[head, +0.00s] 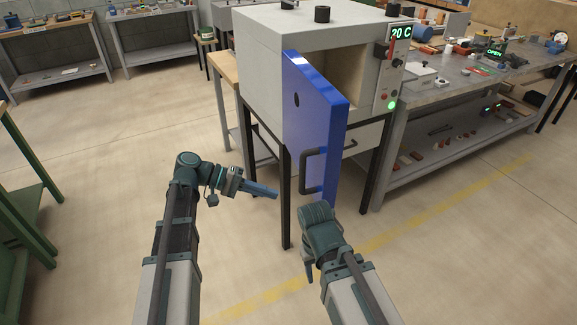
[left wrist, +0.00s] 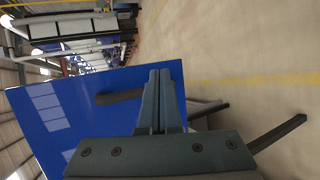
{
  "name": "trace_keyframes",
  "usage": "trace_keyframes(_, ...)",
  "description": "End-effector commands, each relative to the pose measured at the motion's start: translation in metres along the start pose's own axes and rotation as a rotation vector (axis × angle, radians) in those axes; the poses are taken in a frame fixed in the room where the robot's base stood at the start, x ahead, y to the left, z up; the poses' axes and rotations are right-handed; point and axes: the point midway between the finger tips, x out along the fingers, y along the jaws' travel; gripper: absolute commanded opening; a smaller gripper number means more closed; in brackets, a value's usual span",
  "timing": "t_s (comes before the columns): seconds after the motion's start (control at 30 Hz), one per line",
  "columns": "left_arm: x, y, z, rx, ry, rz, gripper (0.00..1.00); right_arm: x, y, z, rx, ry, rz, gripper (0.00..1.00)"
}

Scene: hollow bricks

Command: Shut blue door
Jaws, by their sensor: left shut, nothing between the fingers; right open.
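The blue door (head: 314,125) of a grey kiln (head: 265,58) stands wide open, swung out toward me, hinged at the left of the opening. A dark handle (head: 311,170) is on its lower face. My left gripper (head: 276,193) is shut and empty, just left of the door's lower part; I cannot tell if it touches. In the left wrist view the shut fingers (left wrist: 158,98) point toward the blue door (left wrist: 75,125) and its handle (left wrist: 120,97). My right gripper (head: 308,270) hangs down below the door, its fingers mostly hidden by its wrist.
The kiln stands on black legs, with a lit display reading 20 C (head: 401,32) and a green light (head: 392,105). A long workbench (head: 440,95) with tools stands at the right. A green frame (head: 30,205) is at the left. The floor in front is clear.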

Motion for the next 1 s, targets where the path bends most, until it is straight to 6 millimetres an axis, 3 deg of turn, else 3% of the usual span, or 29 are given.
trace_keyframes(0.03,-0.023,0.003,-0.017,0.002,0.032,0.085,0.00,0.007,-0.001,0.000,0.000,0.000,0.000,0.50)
trace_keyframes(0.2,-0.079,0.024,-0.036,0.030,0.096,0.295,0.00,0.013,-0.001,-0.001,0.000,0.000,0.000,0.50)
trace_keyframes(0.4,-0.103,0.032,-0.041,0.048,0.122,0.380,0.00,0.015,-0.001,-0.001,0.000,0.000,0.000,0.50)
trace_keyframes(0.67,-0.091,0.038,-0.041,0.049,0.120,0.380,0.00,0.014,-0.001,-0.001,0.000,0.000,0.000,0.50)
trace_keyframes(1.0,-0.028,0.063,-0.047,0.049,0.117,0.379,0.00,0.015,-0.001,-0.001,0.000,0.000,0.000,0.50)
